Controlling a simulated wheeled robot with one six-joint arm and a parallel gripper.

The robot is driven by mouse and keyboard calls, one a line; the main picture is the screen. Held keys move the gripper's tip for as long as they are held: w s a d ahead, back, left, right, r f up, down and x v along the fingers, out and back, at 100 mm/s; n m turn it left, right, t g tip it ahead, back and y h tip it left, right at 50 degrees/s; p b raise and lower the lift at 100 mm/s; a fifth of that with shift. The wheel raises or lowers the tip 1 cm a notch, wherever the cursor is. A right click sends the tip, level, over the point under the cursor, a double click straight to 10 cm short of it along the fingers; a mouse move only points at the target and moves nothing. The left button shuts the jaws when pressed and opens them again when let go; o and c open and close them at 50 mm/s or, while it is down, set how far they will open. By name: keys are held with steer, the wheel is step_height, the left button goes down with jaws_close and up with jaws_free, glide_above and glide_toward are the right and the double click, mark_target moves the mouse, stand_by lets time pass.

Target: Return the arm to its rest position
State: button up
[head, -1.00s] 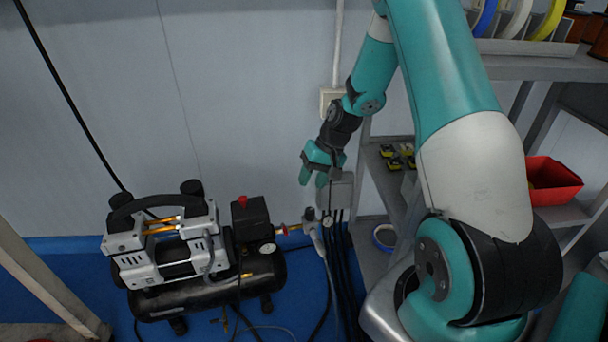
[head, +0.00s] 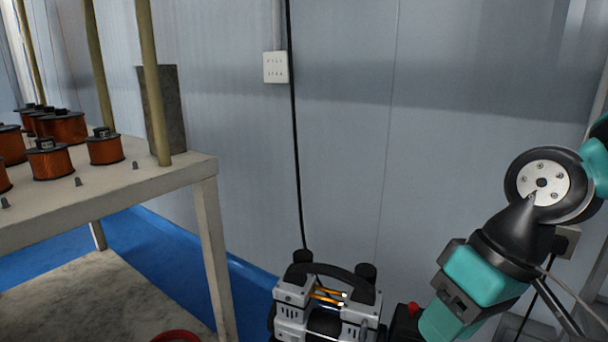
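My arm enters at the right edge and bends down to the left at a round dark joint with a pale disc. My teal and dark grey gripper (head: 452,312) is at the lower right, pointing down and left. It is in front of the wall and appears just right of the air compressor in the picture. Its fingertips are near the bottom edge and seen at an angle, so their gap does not show clearly. I see no object held in it.
The silver and black compressor (head: 328,305) stands at the bottom, partly cut off. A workbench (head: 190,174) at the left carries several copper wire spools (head: 105,148) and upright posts. A black cable (head: 294,150) runs down the wall (head: 345,150).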

steer(key=s+a+r+n, duration=0.2)
steer(key=s, duration=0.4)
step_height(320, 180, up, 35)
steer(key=p, duration=3.5)
steer(key=shift+d, duration=0.2)
